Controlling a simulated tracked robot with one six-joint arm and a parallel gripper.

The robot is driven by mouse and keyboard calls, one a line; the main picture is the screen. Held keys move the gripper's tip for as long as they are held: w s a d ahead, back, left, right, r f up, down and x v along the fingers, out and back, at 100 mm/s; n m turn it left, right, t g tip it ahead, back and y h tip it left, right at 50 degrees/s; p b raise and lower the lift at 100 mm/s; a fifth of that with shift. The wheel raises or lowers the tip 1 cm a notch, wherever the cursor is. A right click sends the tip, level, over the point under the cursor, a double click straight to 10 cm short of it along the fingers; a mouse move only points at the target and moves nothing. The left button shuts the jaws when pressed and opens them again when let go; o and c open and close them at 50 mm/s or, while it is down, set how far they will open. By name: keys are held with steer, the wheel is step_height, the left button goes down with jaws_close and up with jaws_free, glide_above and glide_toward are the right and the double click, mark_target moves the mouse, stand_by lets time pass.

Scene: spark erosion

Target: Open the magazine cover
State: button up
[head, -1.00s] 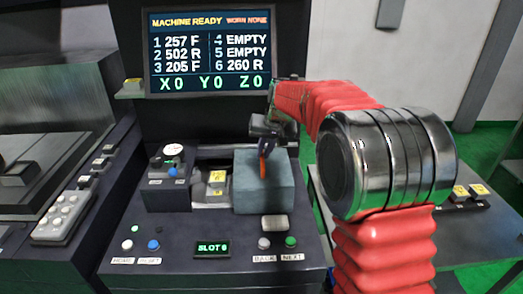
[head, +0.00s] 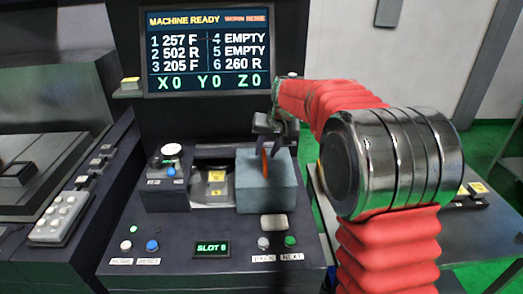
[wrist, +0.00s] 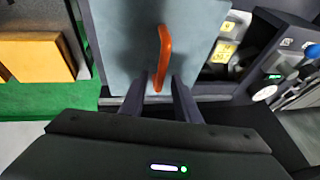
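The magazine cover (head: 283,188) is a blue-grey block on the console, with an upright orange handle (head: 264,164). To its left is an opening (head: 212,198) showing a pale surface and a yellow tag. My gripper (head: 267,147) is above the cover at the handle's upper end. In the wrist view the cover (wrist: 125,45) fills the upper middle, with the orange handle (wrist: 165,50) on it. The fingers of my gripper (wrist: 161,88) stand apart on both sides of the handle's near end, with gaps visible. Nothing is held.
A control box (head: 168,180) with a white knob and blue button stands left of the opening. Console buttons (head: 290,241) and a slot display (head: 211,249) are in front. The screen (head: 209,50) reads MACHINE READY. A side table (head: 455,225) is at right.

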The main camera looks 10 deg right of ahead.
steer(key=shift+r, duration=0.1)
steer(key=v, duration=1.3)
steer(key=shift+s+r, duration=0.2)
steer(key=shift+w+d, duration=0.1)
steer(key=s+f, duration=0.3)
steer(key=s, duration=0.8)
steer(key=s+d+f+h, duration=0.1)
steer(key=s+f, duration=0.2)
steer(key=s, duration=0.9)
steer(key=s+d+f+n+t, duration=0.1)
steer(key=s+f, duration=0.2)
steer(key=s, duration=0.9)
steer(key=shift+f+h, duration=0.15)
steer(key=shift+h, duration=0.25)
